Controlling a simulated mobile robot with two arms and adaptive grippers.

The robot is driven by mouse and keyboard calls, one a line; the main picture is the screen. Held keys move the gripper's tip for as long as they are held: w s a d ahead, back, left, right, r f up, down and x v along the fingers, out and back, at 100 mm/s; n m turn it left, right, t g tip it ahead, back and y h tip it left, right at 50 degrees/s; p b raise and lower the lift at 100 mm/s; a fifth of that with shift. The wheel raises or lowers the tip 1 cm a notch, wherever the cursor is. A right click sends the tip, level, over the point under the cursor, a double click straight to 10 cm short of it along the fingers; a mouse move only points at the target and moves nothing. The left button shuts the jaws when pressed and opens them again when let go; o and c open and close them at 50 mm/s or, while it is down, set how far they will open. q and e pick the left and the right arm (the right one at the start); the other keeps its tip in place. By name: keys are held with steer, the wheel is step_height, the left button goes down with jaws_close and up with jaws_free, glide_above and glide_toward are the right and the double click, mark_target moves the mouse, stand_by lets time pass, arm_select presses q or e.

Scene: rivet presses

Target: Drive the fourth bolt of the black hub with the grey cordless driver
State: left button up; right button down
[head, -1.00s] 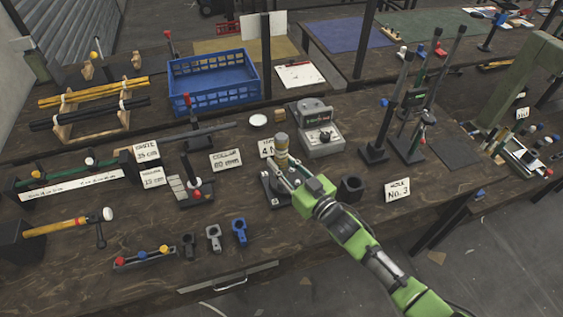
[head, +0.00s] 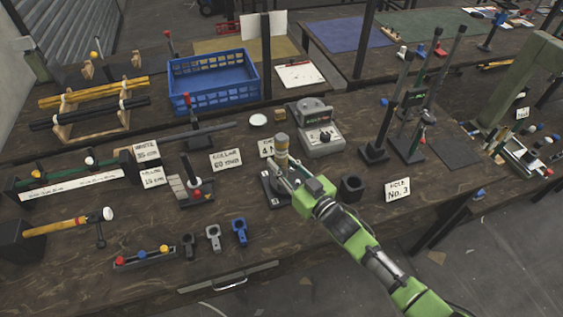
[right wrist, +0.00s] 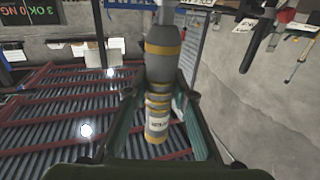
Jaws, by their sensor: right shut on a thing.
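The grey cordless driver (head: 282,147) with yellowish bands stands about upright in my right gripper (head: 286,170), above a small fixture (head: 268,189) on the wooden bench. In the right wrist view the driver (right wrist: 163,70) lies between the two fingers of the right gripper (right wrist: 160,100), which are shut on it. The black hub and its bolts cannot be made out clearly; the gripper and driver cover much of the fixture. The driver's tip is hidden, so I cannot tell whether it touches a bolt. My left gripper is not in view.
A black open holder (head: 351,187) and a "No. 3" card (head: 397,190) stand right of my gripper. A grey device (head: 316,128) stands behind.

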mark_target(286, 154)
steer(key=shift+f+p, duration=0.1)
steer(key=shift+p, duration=0.2)
stand_by(0.7)
steer(key=shift+r+p, duration=0.45)
steer(key=shift+r, duration=0.05)
step_height(286, 154, up, 5)
steer(key=p, duration=0.3)
steer(key=shift+f+p, duration=0.2)
steer(key=shift+p, duration=0.1)
